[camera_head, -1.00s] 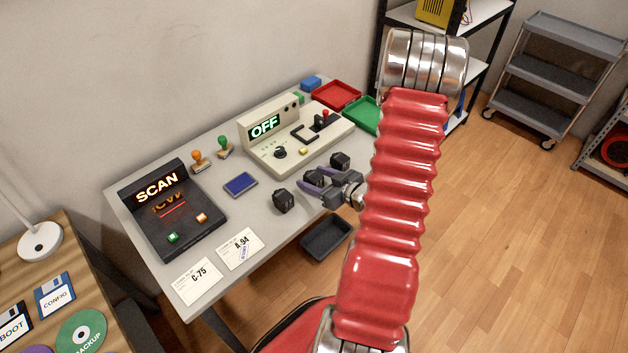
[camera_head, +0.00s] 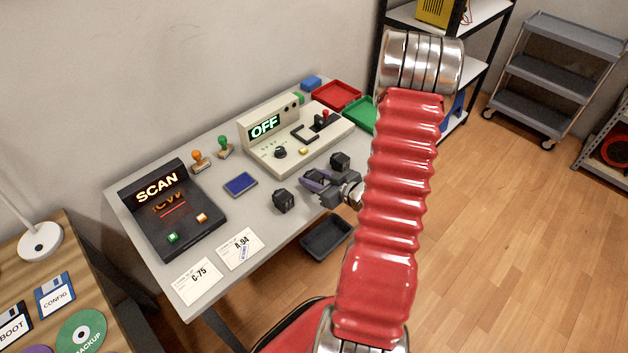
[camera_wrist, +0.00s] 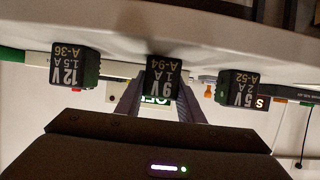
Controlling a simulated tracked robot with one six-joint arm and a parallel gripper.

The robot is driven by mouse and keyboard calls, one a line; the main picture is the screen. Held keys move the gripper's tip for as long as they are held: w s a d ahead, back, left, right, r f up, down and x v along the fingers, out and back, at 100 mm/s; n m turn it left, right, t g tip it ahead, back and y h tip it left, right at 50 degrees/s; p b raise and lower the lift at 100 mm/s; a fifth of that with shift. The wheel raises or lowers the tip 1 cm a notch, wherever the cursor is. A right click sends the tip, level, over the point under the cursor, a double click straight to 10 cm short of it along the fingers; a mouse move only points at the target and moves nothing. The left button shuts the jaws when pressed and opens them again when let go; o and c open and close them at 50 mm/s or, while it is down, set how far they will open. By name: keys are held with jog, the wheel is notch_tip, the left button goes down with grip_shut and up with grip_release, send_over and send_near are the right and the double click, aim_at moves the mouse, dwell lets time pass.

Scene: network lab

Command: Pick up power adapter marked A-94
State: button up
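The power adapter marked A-94 (camera_wrist: 162,78) is a black block with white "9V 1A" print, upside down in the wrist view's centre. It appears to rest on the table. My gripper (camera_head: 312,182) has one finger on each side of it; in the wrist view the fingers (camera_wrist: 160,95) lie close against its sides. In the head view the fingers mostly hide it. The adapter A-36 (camera_wrist: 75,66) stands apart on the left of the wrist view and A-52 (camera_wrist: 240,88) on the right. They also show in the head view, A-36 (camera_head: 340,161) and A-52 (camera_head: 283,201).
A console reading OFF (camera_head: 264,127) stands behind the adapters. A blue pad (camera_head: 240,184), a SCAN unit (camera_head: 172,212) and cards A-94 (camera_head: 240,249) and C-75 (camera_head: 197,281) lie to the left. A dark bin (camera_head: 325,238) sits below the table's front edge.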

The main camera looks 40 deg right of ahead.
aim_at(313, 175)
jog(key=c, duration=0.6)
jog(key=shift+r, duration=0.1)
jog(key=shift+r, duration=4.9)
